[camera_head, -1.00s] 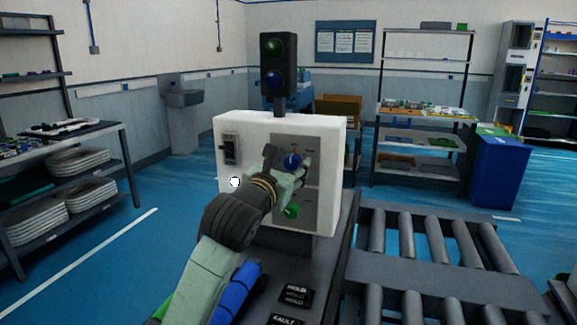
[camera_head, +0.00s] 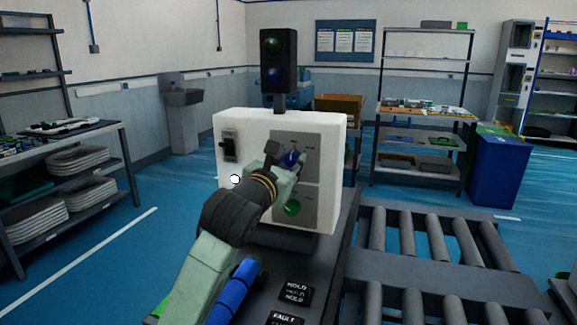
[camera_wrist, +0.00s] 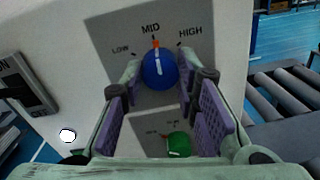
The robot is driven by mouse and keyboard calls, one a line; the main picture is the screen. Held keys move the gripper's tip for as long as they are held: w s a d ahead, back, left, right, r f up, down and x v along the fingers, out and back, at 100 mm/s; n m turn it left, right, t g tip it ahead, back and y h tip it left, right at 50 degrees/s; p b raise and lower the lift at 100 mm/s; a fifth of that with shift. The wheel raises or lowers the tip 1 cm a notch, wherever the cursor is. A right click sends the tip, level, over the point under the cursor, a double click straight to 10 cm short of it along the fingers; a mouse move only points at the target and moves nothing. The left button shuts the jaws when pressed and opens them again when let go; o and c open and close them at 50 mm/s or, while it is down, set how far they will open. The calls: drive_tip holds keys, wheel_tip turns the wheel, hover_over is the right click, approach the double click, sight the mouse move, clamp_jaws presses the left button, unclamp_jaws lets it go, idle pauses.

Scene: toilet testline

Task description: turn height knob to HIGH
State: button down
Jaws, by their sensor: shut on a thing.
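The blue height knob (camera_wrist: 159,70) sits on the grey panel of a white control box (camera_head: 238,186). In the wrist view its white line points up to an orange mark under MID, between LOW on the left and HIGH on the right. My gripper (camera_wrist: 160,76) has one finger on each side of the knob and is shut on it. In the head view my gripper (camera_head: 286,161) partly covers the knob (camera_head: 291,158).
A black switch (camera_head: 229,147) is on the box's left side, and a lamp tower (camera_head: 278,62) stands behind. Roller conveyors (camera_head: 432,245) lie to the right.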

drive_tip(key=m+b, duration=0.1)
drive_tip(key=b, duration=0.1)
drive_tip(key=m+b, duration=0.1)
drive_tip(key=shift+f+m+b, duration=0.25)
drive_tip(key=shift+m+b, duration=0.15)
drive_tip(key=m+b, duration=0.2)
drive_tip(key=b, duration=0.1)
drive_tip(key=shift+m, duration=0.3)
drive_tip(key=m+b, duration=0.4)
drive_tip(key=shift+r+m+b, duration=0.25)
drive_tip(key=shift+m+b, duration=0.05)
drive_tip(key=shift+r, duration=0.1)
drive_tip(key=c, duration=1.2)
unclamp_jaws()
drive_tip(key=shift+c, duration=0.2)
